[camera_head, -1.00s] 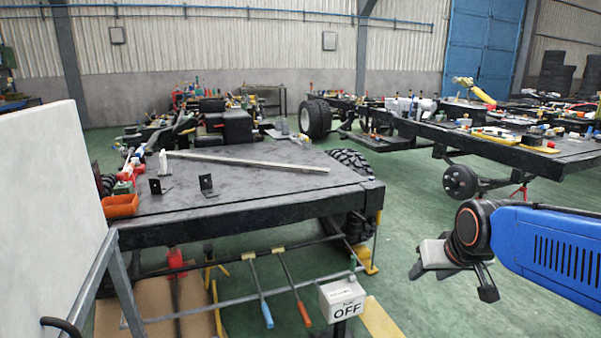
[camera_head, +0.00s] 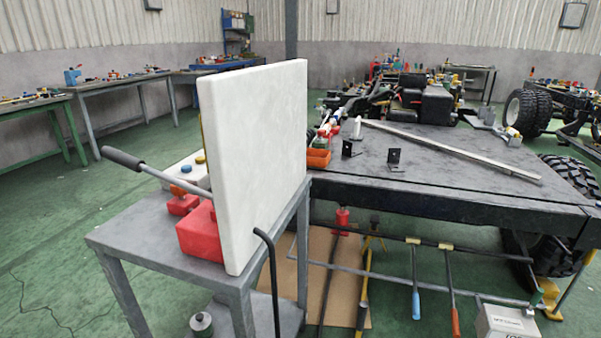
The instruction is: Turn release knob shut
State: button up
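A red pump-like unit (camera_head: 203,236) sits on a grey metal stand (camera_head: 160,238) at the left, partly hidden by an upright white panel (camera_head: 256,155). A long lever with a dark grip (camera_head: 124,158) slants up and left from it. A smaller red block (camera_head: 184,205) has an orange knob-like part (camera_head: 178,190) on top. I cannot tell for sure whether this is the release knob, or how far it is turned. My gripper is not in view now.
A white box with blue and yellow round tops (camera_head: 192,169) stands behind the red parts. A black bent rod (camera_head: 270,262) rises before the panel. A dark chassis table (camera_head: 440,180) is at the right. Green floor (camera_head: 45,215) is clear at the left.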

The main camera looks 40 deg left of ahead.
aim_at(175, 190)
jog(key=u, duration=1.95)
